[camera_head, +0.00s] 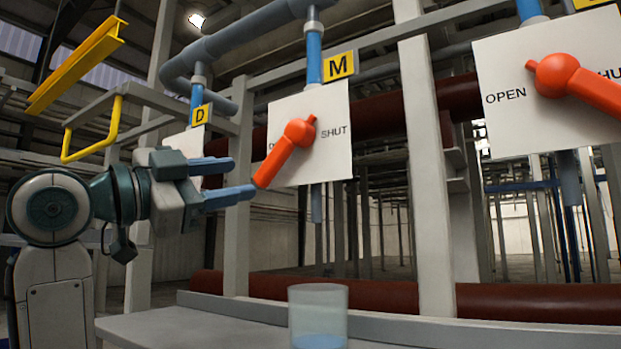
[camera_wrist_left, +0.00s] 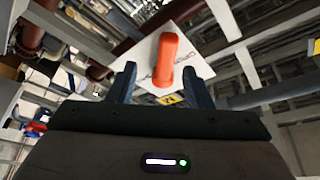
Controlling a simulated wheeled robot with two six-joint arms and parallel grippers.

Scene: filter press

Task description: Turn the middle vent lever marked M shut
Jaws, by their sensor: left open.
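The middle vent lever (camera_head: 286,152) is orange-red and sits on a white plate (camera_head: 333,108) below a yellow tag marked M (camera_head: 339,66). Its handle points down and left, covering most of the word at the plate's left; SHUT is readable at the right. My left gripper (camera_head: 232,181) is open, with blue fingers pointing right, just left of the handle's lower end. In the left wrist view an orange lever (camera_wrist_left: 166,62) stands between and beyond the two open fingertips (camera_wrist_left: 163,82), and no grip on it shows. My right gripper is not in view.
A second orange lever (camera_head: 578,82) on a plate with OPEN points right and down. A tag marked D (camera_head: 201,115) and its plate are partly behind my left gripper. A clear cup with blue liquid (camera_head: 318,318) stands on the grey ledge (camera_head: 190,328) below.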

